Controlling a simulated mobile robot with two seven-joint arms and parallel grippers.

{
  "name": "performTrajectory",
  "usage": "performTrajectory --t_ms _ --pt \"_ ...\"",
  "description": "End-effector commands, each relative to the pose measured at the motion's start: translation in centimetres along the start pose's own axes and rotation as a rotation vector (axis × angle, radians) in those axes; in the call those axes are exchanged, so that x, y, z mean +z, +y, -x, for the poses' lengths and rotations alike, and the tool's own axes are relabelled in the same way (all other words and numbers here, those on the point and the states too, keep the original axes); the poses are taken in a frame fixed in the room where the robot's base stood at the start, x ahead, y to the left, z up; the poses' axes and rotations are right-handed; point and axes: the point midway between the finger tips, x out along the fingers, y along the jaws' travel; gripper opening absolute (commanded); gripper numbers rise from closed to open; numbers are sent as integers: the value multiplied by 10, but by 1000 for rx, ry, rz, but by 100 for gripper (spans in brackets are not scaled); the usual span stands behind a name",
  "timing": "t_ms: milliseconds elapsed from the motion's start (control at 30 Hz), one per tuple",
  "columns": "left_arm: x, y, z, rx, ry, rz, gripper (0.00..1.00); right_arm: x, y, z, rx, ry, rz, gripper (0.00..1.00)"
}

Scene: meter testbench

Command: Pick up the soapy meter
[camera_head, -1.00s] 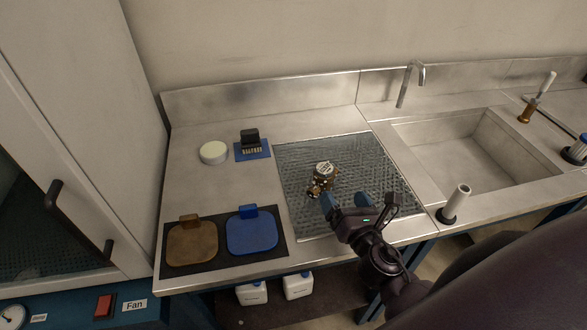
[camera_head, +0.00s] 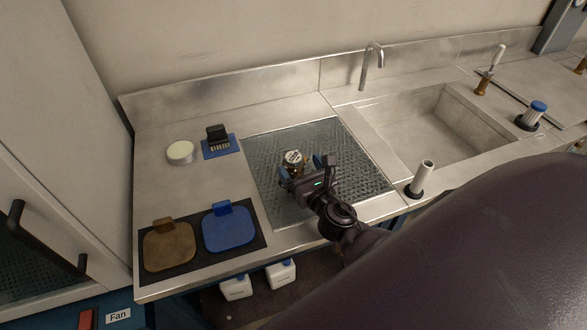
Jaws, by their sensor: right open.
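The meter (camera_head: 293,158), a small brass body with a round white face, sits on the textured grey drain mat (camera_head: 268,187) set in the steel counter. I cannot make out soap on it at this size. My right gripper (camera_head: 303,168) is at the meter, coming from the front right, with its blue-tipped fingers open, one to the left and one to the right of the meter's lower part. The gripper body hides the lower part of the meter, so I cannot tell whether the fingers touch it. My left gripper is out of view.
A sink (camera_head: 425,128) with a tap (camera_head: 371,62) lies to the right. A brown pad (camera_head: 169,247) and a blue pad (camera_head: 229,230) lie front left. A white round tub (camera_head: 180,153) and a black brush (camera_head: 217,134) stand behind. A white upright cylinder (camera_head: 423,177) stands near the sink's front.

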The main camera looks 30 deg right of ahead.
Motion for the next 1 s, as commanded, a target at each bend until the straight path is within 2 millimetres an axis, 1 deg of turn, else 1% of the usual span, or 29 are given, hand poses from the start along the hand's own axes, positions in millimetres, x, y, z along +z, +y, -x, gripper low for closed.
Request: performTrajectory --t_ms 133,300,400,633,1000 --pt "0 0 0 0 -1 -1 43 -3 0 -22 0 -2 -2 88" --pt "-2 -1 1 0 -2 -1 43 -4 0 -40 0 -1 -1 88" --pt "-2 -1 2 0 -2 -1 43 -4 0 -45 1 -1 -1 88" --pt "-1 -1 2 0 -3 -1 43 -4 0 -45 1 0 -1 88" --pt "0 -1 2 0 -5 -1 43 -4 0 -45 1 0 -1 32"
